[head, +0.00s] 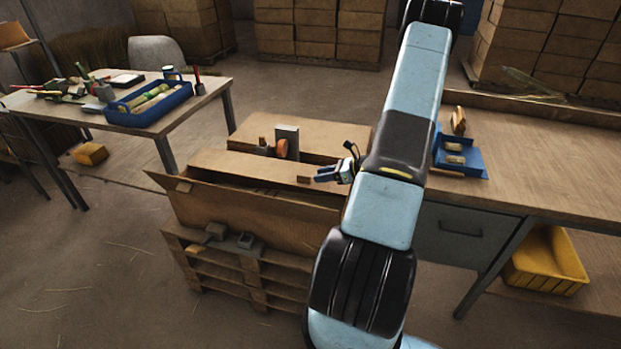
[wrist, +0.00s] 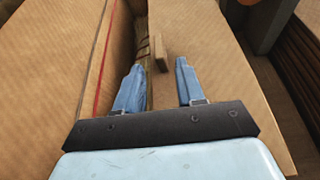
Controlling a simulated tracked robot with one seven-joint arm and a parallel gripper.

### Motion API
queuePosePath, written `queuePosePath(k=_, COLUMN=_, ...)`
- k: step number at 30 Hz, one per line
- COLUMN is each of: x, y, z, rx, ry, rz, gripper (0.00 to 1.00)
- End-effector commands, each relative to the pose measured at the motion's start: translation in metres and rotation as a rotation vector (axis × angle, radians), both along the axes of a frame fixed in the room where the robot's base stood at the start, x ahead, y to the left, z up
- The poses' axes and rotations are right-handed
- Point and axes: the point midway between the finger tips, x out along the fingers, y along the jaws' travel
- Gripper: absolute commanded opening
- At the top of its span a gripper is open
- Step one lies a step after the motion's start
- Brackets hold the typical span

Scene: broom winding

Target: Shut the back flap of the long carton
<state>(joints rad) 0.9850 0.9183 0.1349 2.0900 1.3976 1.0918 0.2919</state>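The long carton (head: 255,223) sits on a wooden pallet. Its front panel (head: 240,208) slants outward, with a small tab near its left end. The back flap (head: 255,167) looks nearly flat, with a dark narrow opening along its front; its exact angle is hard to tell. A small brown tab (head: 304,180) is at its edge. My gripper (head: 318,176) is low over the carton's right part. In the wrist view the fingers (wrist: 158,88) are apart and empty, with the tab (wrist: 160,54) just ahead between them and the back flap (wrist: 215,70) to the right.
A grey box (head: 288,141) and an orange item stand on cardboard behind. Grey tools (head: 230,237) lie at the carton's front. A workbench (head: 540,170) with a blue tray (head: 463,160) is right; a table (head: 130,120) with a blue crate is left.

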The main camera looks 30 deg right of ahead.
Motion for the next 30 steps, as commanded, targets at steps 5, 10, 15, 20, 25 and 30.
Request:
queuePosePath(k=5, x=-0.022, y=-0.021, z=0.013, rx=-0.002, ry=-0.002, rz=-0.001, gripper=0.38)
queuePosePath(k=10, x=-0.035, y=-0.034, z=0.021, rx=0.0, ry=-0.003, rz=0.001, gripper=0.38)
queuePosePath(k=15, x=-0.041, y=-0.039, z=0.024, rx=-0.001, ry=-0.003, rz=0.001, gripper=0.38)
queuePosePath(k=20, x=-0.042, y=-0.04, z=0.025, rx=0.0, ry=-0.004, rz=0.002, gripper=0.38)
queuePosePath(k=25, x=-0.042, y=-0.039, z=0.025, rx=0.0, ry=-0.004, rz=0.002, gripper=0.38)
queuePosePath(k=30, x=-0.042, y=-0.039, z=0.025, rx=0.001, ry=-0.003, rz=0.001, gripper=0.38)
